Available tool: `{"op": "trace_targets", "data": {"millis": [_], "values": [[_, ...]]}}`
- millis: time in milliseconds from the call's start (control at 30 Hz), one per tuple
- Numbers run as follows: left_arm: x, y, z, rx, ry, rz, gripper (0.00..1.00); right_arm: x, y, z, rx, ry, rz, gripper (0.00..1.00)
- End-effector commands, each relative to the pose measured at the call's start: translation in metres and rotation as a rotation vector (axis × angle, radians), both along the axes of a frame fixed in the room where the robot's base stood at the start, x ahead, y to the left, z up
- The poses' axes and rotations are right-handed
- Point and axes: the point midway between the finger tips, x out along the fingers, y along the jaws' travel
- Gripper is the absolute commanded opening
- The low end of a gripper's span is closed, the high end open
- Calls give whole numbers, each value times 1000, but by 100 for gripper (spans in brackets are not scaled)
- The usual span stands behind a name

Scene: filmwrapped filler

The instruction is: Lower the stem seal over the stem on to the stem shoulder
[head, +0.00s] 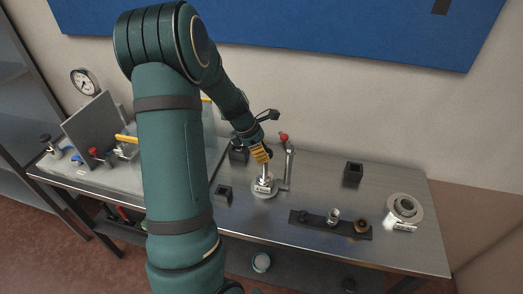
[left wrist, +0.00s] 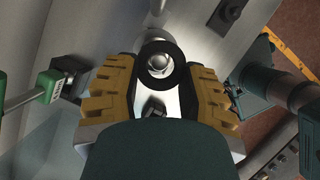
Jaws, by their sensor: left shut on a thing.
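The stem seal is a black ring (left wrist: 182,78) between the yellow fingertips of my left gripper (left wrist: 160,84) in the left wrist view. My left gripper, also in the head view (head: 261,154), is shut on the seal. The bright round top of the stem (left wrist: 158,62) shows through the ring's opening. In the head view the stem (head: 264,171) stands upright on a round metal base (head: 264,191), just under the fingertips. The seal is hidden by the fingers there. The stem shoulder cannot be made out, nor the gap between it and the seal. My right gripper is not in view.
A post with a red top (head: 284,138) stands close right of the stem. A dark tray (head: 301,221) with several small parts lies in front right. A flanged ring part (head: 404,209) sits at the right. Black square holders (head: 353,172) stand on the metal bench (head: 318,180).

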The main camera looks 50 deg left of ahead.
Motion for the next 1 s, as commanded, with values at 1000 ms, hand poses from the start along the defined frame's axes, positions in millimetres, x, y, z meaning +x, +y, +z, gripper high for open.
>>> {"op": "trace_targets", "data": {"millis": [1000], "values": [[0, 0, -12, 0, 0, 1, 22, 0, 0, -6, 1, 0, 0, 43]]}}
